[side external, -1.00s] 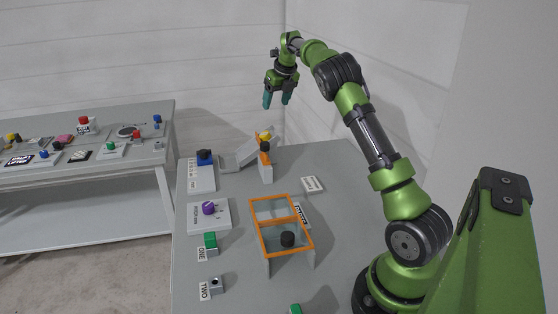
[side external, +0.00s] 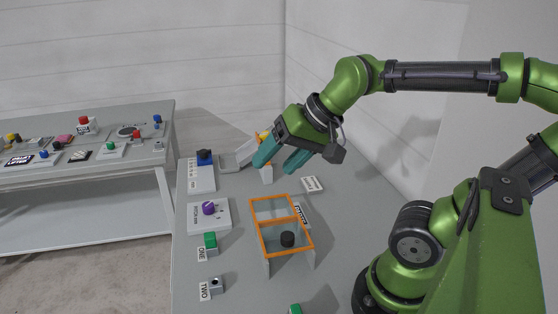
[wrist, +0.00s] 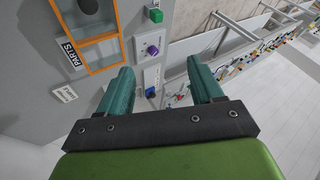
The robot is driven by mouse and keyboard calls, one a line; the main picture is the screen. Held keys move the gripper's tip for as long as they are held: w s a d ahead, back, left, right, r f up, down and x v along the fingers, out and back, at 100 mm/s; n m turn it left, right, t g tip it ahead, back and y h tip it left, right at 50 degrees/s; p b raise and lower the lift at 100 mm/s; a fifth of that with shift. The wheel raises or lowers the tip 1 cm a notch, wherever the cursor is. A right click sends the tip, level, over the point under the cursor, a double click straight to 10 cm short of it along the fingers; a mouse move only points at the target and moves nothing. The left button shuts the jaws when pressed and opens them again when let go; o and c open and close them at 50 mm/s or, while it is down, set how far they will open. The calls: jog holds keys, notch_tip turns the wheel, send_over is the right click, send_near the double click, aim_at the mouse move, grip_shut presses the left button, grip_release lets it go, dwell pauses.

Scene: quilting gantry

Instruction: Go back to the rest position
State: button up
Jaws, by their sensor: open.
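My gripper (side external: 280,158) is open and empty, with two teal fingers apart. In the side view it hangs in the air above the back part of the grey table (side external: 345,215), pointing down and to the left. In the wrist view the gripper (wrist: 160,78) shows both teal fingers with a clear gap between them. Nothing is held. My fingers partly cover the orange-and-grey item at the back of the table in the side view.
An orange-framed clear box (side external: 262,224) with a black knob (side external: 287,239) stands mid-table. A purple knob panel (side external: 209,209), a blue-topped panel (side external: 204,157), a green block (side external: 210,240) and a grey tray (side external: 232,162) line the left side. A second table (side external: 80,175) stands further left.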

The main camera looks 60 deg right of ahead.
jog(key=s+f+n, duration=0.1)
jog(key=s+a+f+n, duration=0.1)
jog(key=n, duration=0.1)
jog(key=shift+s+a, duration=0.2)
jog(key=shift+s, duration=0.15)
dwell(0.8)
